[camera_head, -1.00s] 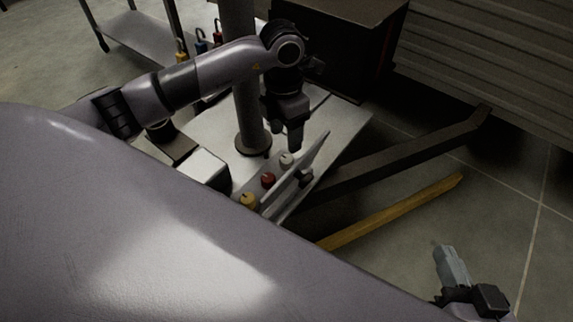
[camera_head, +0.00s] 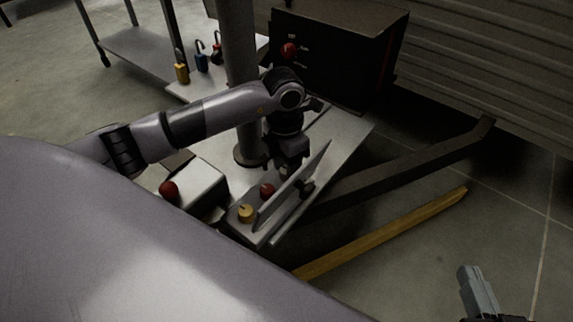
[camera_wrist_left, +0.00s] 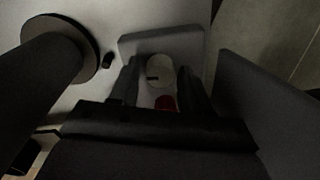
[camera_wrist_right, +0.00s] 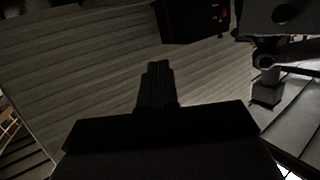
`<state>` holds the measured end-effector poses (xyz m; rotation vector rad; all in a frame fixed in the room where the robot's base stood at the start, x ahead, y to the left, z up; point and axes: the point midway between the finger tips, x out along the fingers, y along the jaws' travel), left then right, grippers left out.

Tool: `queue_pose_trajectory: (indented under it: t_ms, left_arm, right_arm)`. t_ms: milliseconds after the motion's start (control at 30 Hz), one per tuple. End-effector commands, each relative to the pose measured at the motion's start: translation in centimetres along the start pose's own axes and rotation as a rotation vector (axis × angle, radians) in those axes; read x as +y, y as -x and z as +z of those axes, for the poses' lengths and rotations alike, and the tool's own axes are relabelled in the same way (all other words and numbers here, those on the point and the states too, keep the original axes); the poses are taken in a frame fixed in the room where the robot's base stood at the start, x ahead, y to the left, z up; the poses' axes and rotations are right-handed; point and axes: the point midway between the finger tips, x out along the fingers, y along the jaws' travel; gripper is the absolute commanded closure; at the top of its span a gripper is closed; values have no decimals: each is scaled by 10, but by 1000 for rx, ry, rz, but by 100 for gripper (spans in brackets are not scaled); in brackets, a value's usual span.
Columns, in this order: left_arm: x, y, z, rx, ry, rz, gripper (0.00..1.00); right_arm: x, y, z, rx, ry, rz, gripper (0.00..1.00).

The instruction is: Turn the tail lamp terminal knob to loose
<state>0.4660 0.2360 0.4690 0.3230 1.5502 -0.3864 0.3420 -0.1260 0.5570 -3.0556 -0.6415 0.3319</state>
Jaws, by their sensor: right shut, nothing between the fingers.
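A panel with a row of terminal knobs shows in the head view: a yellow knob (camera_head: 246,213) and a red knob (camera_head: 267,190). A pale round knob (camera_wrist_left: 160,71) with a dark mark shows in the left wrist view, with the red knob (camera_wrist_left: 165,103) nearer me. My left gripper (camera_head: 290,168) points down over the far end of the row and hides the pale knob from the head. Its open fingers (camera_wrist_left: 161,82) stand to either side of the pale knob; contact cannot be told. I cannot read labels. My right gripper (camera_head: 477,287) is shut and empty, away at the lower right.
An upright plate (camera_head: 293,186) stands right beside the knobs. A thick post (camera_head: 241,85) rises left of my left gripper. A white box with a red knob (camera_head: 169,189) is at the left; a black box (camera_head: 340,50) is behind.

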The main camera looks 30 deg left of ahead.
Motion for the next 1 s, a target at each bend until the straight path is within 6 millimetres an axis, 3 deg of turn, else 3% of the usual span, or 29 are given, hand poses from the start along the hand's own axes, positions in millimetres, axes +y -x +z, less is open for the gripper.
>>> queue_pose_trajectory:
  t_ms: [33, 100, 133, 800, 833, 867, 900, 1000]
  left_arm:
    - [0, 0, 0, 0, 0, 0, 71]
    - [0, 0, 0, 0, 0, 0, 94]
    - [0, 0, 0, 0, 0, 0, 98]
    - [0, 0, 0, -4, 134, -1, 98]
    - [0, 0, 0, -4, 134, -1, 58]
    - [0, 0, 0, -4, 134, -1, 48]
    - [0, 0, 0, -4, 134, -1, 42]
    - [0, 0, 0, -4, 133, 0, 42]
  right_arm:
    - [0, 0, 0, 0, 0, 0, 100]
    - [0, 0, 0, 0, 0, 0, 100]
    - [0, 0, 0, 0, 0, 0, 100]
    - [-5, -8, 0, -39, -69, -24, 100]
    - [-5, -8, -1, -38, -69, -24, 100]
    - [-5, -8, -1, -38, -69, -24, 100]
    - [-5, -8, -1, -37, -69, -24, 100]
    - [-5, -8, -2, -35, -69, -24, 100]
